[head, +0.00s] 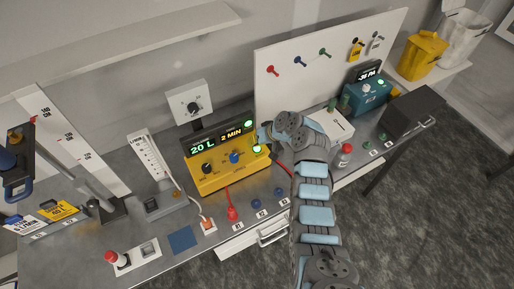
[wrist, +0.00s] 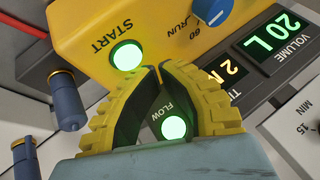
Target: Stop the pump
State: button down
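The yellow pump unit (head: 222,178) stands on the bench, with a dark display bar (head: 196,149) reading 20 L and 2 MIN. Its START button (wrist: 126,56) glows green in the wrist view, and it also shows in the head view (head: 256,149). A green FLOW light (wrist: 174,127) is lit and shows between my fingers. A blue knob (wrist: 212,10) sits on the front beside a 60 mark. My gripper (wrist: 157,68) has its yellow fingertips together, empty, just beside the START button. Whether they touch the panel is unclear. In the head view my gripper (head: 264,137) is at the pump's right end.
A teal device (head: 366,98) reading -35 PA stands to the right, near a dark box (head: 411,112). Red leads and blue pegs lie before the pump. A pegboard (head: 300,85) stands behind.

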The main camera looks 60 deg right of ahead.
aim_at(254, 148)
jog(key=shift+f, duration=0.1)
jog(key=shift+f+b, duration=0.35)
jog(key=shift+b, duration=0.15)
jog(key=shift+f+b, duration=0.4)
dwell(0.8)
jog(key=shift+r+p, duration=0.3)
jog(key=shift+r, duration=0.55)
jog(key=shift+r+p, duration=1)
jog(key=shift+r, duration=1.55)
jog(key=shift+f, duration=0.1)
